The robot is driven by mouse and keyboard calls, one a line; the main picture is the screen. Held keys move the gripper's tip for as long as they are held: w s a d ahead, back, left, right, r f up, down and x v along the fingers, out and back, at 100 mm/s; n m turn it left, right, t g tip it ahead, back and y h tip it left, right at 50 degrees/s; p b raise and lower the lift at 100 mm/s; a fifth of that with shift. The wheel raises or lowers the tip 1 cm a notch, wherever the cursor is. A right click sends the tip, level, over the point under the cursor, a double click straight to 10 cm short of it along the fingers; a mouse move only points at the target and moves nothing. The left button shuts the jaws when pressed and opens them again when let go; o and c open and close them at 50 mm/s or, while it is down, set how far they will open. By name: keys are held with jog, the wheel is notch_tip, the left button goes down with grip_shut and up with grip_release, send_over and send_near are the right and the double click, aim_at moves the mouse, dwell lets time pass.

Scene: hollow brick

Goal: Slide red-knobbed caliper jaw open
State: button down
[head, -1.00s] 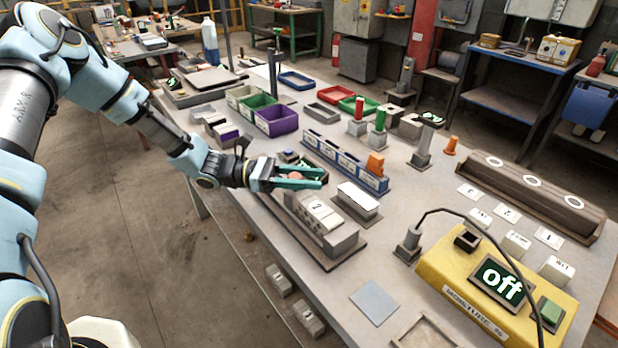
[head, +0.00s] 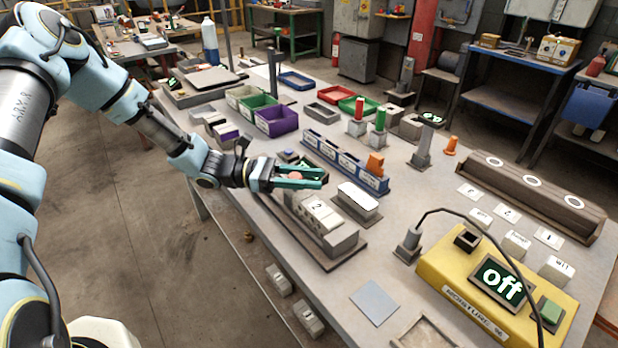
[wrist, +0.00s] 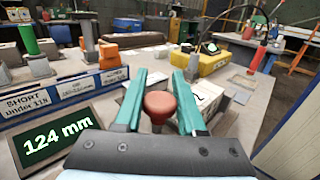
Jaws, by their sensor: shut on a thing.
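The caliper's red knob (head: 296,176) shows between the green fingers of my gripper (head: 318,178) in the head view. In the wrist view the round red knob (wrist: 160,103) sits between the two fingers (wrist: 160,75), and my gripper is shut on it. The caliper's grey body (head: 345,240) with pale blocks, one marked 2, lies along the near side of the bench. A dark display (wrist: 57,135) beside the knob reads 124 mm in the wrist view. My fingers partly hide the display and the jaw beneath in the head view.
A blue labelled rack (head: 345,165) with an orange block stands behind the caliper. A pale-topped grey block (head: 358,200) sits to its right. A yellow machine (head: 440,275) reading "off" is at the front right. Coloured bins (head: 277,121) stand farther back.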

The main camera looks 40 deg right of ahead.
jog(key=w+b, duration=0.1)
jog(key=w, duration=0.4)
jog(key=shift+w+d, duration=0.15)
jog(key=shift+w, duration=0.2)
jog(key=c, duration=0.5)
grip_release()
jog(key=b+v, duration=0.4)
jog(key=v, duration=0.5)
jog(key=shift+w+f, duration=0.15)
jog(key=shift+w, duration=0.15)
jog(key=shift+w+a, duration=0.35)
jog(key=shift+a, duration=0.25)
